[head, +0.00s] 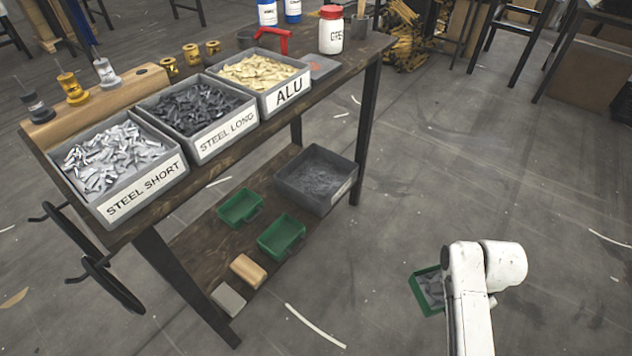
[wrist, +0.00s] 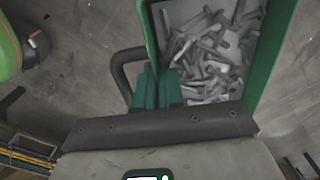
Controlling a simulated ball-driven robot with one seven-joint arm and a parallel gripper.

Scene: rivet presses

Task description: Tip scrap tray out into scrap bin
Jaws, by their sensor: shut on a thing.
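The scrap tray (head: 417,296) is green and holds grey metal pieces. In the head view it is out over the floor, right of the bench, partly hidden by my white arm. In the wrist view the tray (wrist: 272,62) shows many loose pieces inside and a dark looped handle (wrist: 122,72). My gripper (wrist: 157,90) is shut on the tray at its handle side; the exact grip is partly hidden. A grey bin (head: 345,165) with grey scrap-like contents stands on the bench's lower shelf, well left of the tray. Its label is too small to read.
The bench (head: 330,75) carries open bins marked STEEL SHORT (head: 150,190), STEEL LONG (head: 228,136) and ALU (head: 290,92). Two green trays (head: 240,207) (head: 281,237) lie on the lower shelf. A bench leg (head: 366,130) stands beside the grey bin. Floor around my arm is clear.

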